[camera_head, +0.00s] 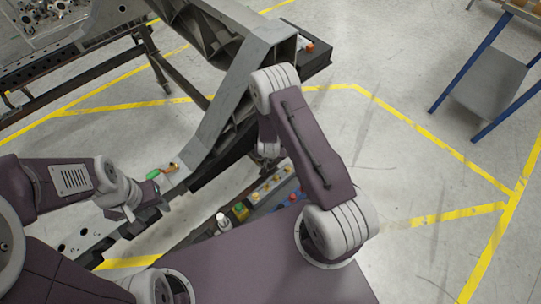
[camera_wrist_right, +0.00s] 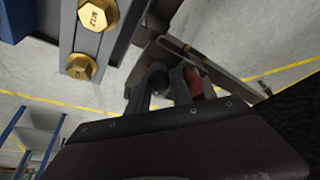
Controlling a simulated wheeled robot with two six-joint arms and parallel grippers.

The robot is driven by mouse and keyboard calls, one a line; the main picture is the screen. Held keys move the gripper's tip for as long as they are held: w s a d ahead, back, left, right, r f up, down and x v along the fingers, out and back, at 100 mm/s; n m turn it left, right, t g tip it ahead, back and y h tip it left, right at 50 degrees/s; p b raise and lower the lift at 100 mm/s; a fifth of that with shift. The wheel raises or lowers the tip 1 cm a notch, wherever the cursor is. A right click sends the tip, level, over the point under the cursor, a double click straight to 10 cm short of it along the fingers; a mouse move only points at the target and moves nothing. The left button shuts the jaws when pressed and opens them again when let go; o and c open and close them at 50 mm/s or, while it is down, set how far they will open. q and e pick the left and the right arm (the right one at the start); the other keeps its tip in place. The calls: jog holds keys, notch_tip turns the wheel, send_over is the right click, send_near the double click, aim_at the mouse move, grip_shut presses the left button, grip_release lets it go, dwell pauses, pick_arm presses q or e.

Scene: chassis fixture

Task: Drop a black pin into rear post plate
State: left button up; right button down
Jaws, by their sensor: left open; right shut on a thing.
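In the right wrist view my right gripper (camera_wrist_right: 162,92) is shut on a small dark, rounded thing (camera_wrist_right: 158,73), which looks like the black pin; the fingers hide most of it. In the head view my right arm covers this gripper. My left gripper (camera_head: 156,196) is open and empty at the left, close to the fixture's lower rail and just below a green-handled part (camera_head: 153,174). The grey chassis frame (camera_head: 222,112) slopes down through the middle of the head view. I cannot tell which of its plates is the rear post plate.
A grey bracket with gold bolts (camera_wrist_right: 80,66) is close by in the right wrist view, and a red part (camera_wrist_right: 193,82) lies beyond the fingers. A row of coloured parts (camera_head: 240,210) stands before my base. A blue-legged table (camera_head: 490,85) is at right; the floor between is clear.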

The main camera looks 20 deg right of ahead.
jog(key=shift+f, duration=0.15)
jog(key=c, duration=1.1)
grip_release()
jog(key=shift+o, duration=0.2)
jog(key=shift+s, duration=0.1)
jog(key=shift+a, duration=0.1)
jog(key=shift+c, duration=0.7)
jog(key=shift+r+p, duration=0.6)
jog(key=shift+r, duration=0.05)
jog(key=r+p, duration=0.5)
jog(key=r, duration=0.1)
jog(key=shift+w, duration=0.2)
jog(key=shift+f, duration=0.1)
